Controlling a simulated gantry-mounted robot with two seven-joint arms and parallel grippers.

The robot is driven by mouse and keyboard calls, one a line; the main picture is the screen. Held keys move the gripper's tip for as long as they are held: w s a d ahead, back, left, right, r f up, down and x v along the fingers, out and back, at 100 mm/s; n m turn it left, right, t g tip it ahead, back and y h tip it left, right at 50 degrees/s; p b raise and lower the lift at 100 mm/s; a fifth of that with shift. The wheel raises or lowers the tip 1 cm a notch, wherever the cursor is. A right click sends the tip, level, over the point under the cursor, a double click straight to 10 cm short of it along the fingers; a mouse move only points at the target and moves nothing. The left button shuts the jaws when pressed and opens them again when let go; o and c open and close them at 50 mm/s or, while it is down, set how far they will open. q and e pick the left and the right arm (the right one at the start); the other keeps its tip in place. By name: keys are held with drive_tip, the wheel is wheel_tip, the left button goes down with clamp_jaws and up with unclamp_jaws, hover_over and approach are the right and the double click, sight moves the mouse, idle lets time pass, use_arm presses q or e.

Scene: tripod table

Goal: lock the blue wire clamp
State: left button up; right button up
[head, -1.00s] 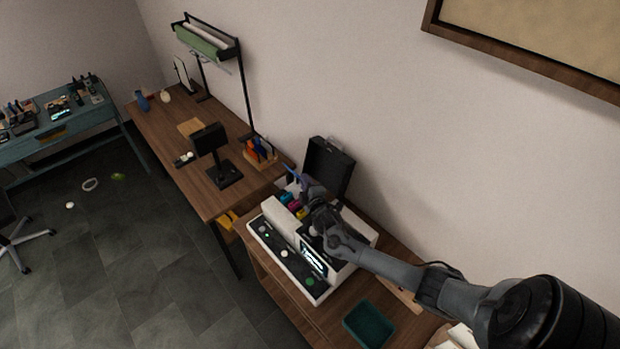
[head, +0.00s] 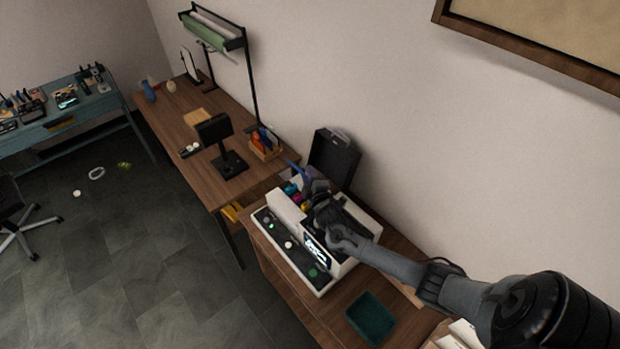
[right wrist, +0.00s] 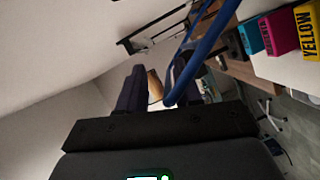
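A long, curved blue bar, which may be part of the blue wire clamp (right wrist: 207,40), runs from the top edge of the right wrist view down to my right gripper (right wrist: 158,82). Its lower end lies beside the right-hand finger and partly covers it. The two dark fingers stand apart with a gap between them. I cannot tell whether the bar touches a finger. In the head view my right gripper (head: 308,182) is over the back of the white machine (head: 288,262), and a small blue piece shows beside it. The clamp's base is hidden. My left gripper is not in view.
Cyan, magenta and yellow blocks (right wrist: 277,35) sit close to the right in the wrist view. A black open case (head: 333,160) stands behind the machine. A teal tray (head: 371,317) lies in front on the wooden table. A black stand (head: 228,160) is on the farther table.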

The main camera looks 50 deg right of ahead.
drive_tip(key=shift+s, duration=0.1)
drive_tip(key=v, duration=1)
drive_tip(key=shift+s+a, duration=0.2)
drive_tip(key=shift+a, duration=0.05)
